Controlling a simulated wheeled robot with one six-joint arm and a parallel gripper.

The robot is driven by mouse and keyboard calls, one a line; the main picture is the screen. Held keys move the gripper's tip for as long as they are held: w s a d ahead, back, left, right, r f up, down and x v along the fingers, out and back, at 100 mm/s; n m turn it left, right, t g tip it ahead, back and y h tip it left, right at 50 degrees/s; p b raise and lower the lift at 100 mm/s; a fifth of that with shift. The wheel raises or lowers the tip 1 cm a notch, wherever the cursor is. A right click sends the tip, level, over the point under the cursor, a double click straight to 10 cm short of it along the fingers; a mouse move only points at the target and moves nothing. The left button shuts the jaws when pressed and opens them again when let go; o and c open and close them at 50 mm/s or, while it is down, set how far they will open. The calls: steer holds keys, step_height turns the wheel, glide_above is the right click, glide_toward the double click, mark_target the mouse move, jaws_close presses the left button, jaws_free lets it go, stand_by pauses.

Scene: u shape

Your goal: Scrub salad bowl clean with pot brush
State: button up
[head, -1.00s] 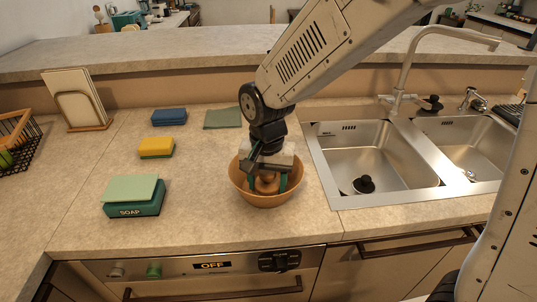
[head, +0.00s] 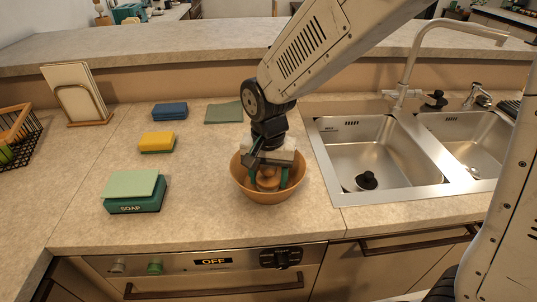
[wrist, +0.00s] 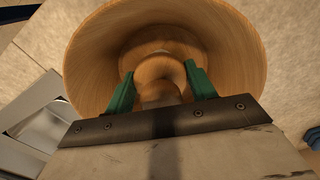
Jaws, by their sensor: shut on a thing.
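The wooden salad bowl (head: 285,193) stands upright on the counter, left of the sink. It also fills the top of the wrist view (wrist: 92,55). My gripper (head: 270,178) reaches down into the bowl. In the wrist view my gripper (wrist: 160,88) has its green fingers on either side of a round wooden piece, the pot brush (wrist: 160,68), and is shut on it. The brush's knob also shows between the fingers in the head view (head: 267,182). The brush's underside, and whether it touches the bowl's floor, are hidden.
A soap box with a green sponge (head: 134,192), a yellow sponge (head: 157,142), a blue sponge (head: 170,111) and a green cloth (head: 224,112) lie to the left. The double sink (head: 375,155) with its tap is to the right. Counter between soap and bowl is clear.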

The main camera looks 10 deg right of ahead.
mark_target(269, 170)
steer(key=shift+s, duration=0.35)
steer(key=shift+s+r, duration=0.2)
steer(key=shift+r, duration=0.05)
steer(key=shift+w+r, duration=0.15)
steer(key=shift+r, duration=3.75)
